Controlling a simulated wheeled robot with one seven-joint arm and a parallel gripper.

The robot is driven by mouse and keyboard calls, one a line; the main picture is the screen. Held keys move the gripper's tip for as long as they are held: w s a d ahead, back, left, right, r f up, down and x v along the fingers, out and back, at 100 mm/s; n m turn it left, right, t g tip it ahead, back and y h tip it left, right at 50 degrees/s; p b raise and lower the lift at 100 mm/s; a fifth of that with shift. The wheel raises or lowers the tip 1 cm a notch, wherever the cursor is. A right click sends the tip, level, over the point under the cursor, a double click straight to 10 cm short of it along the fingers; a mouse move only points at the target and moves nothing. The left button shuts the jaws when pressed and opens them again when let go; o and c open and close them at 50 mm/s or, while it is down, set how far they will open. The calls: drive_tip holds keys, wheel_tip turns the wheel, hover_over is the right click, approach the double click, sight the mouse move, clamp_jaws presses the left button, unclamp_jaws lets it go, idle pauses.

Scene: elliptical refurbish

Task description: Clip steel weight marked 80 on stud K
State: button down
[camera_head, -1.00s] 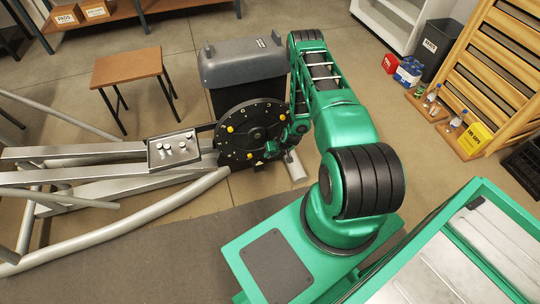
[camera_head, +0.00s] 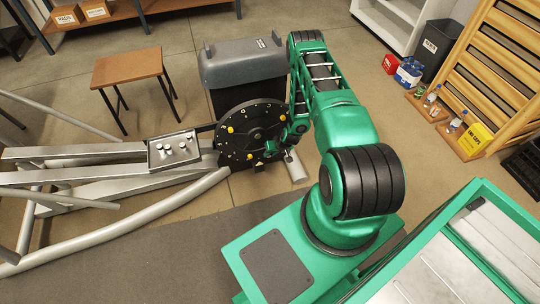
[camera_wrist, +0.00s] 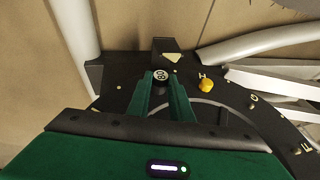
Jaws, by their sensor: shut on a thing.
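My gripper (camera_wrist: 162,84) has its two green fingers shut on a small dark round weight marked 80 (camera_wrist: 160,75) in the wrist view. The weight is at the face of the black wheel (camera_wrist: 125,90), near its rim. Whether it touches a stud cannot be told. The letters H, G and another show on the wheel, with a yellow piece (camera_wrist: 206,86) by the H. No letter K can be read, and the spot behind the weight is hidden. In the head view my gripper (camera_head: 272,147) is at the right side of the upright wheel (camera_head: 240,145), partly hidden.
A tray (camera_head: 153,160) with several small metal weights sits on the silver frame (camera_head: 75,152), left of the wheel. A dark block (camera_wrist: 160,45) with a pale triangle stands just beyond the weight.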

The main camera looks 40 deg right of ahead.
drive_tip(key=shift+w+d, duration=0.1)
drive_tip(key=shift+w, duration=0.15)
idle(0.4)
drive_tip(key=c, duration=1.5)
unclamp_jaws()
drive_tip(key=shift+r, duration=0.1)
drive_tip(key=v, duration=1)
drive_tip(key=shift+s+r, duration=0.2)
drive_tip(key=shift+r, duration=0.1)
